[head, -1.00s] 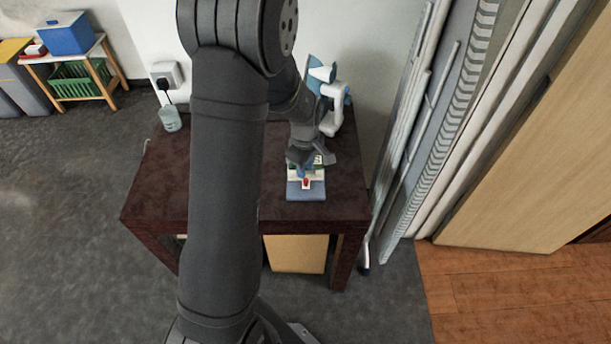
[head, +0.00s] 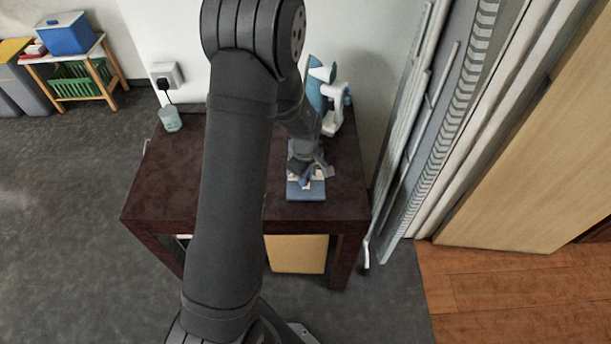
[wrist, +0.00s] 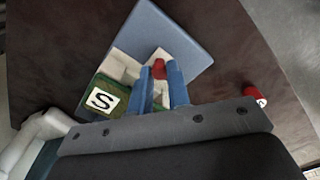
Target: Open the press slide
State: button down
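The press slide is a pale blue base plate (head: 305,194) with cream blocks on top, on the dark table; it also shows in the wrist view (wrist: 168,30). A small red part (wrist: 158,68) stands on the cream block (wrist: 135,66). My gripper (head: 304,183) is low over the slide. In the wrist view its two blue fingers (wrist: 160,76) stand apart, with the red part at the gap between their tips. Contact with it cannot be told. A green block with a white "S" label (wrist: 103,99) lies left of the fingers.
A white and blue device (head: 330,110) stands behind the slide on the table (head: 345,190). A red cylinder (wrist: 255,97) is right of the fingers in the wrist view. A clear cup (head: 170,119) stands at the back left. Grey panels (head: 415,130) rise close at the right.

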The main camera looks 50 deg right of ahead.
jog(key=shift+s+a, duration=1.45)
jog(key=shift+s, duration=0.05)
jog(key=c, duration=1.6)
grip_release()
notch_tip(320, 180, up, 18)
jog(key=shift+f, duration=0.25)
jog(key=shift+f, duration=0.1)
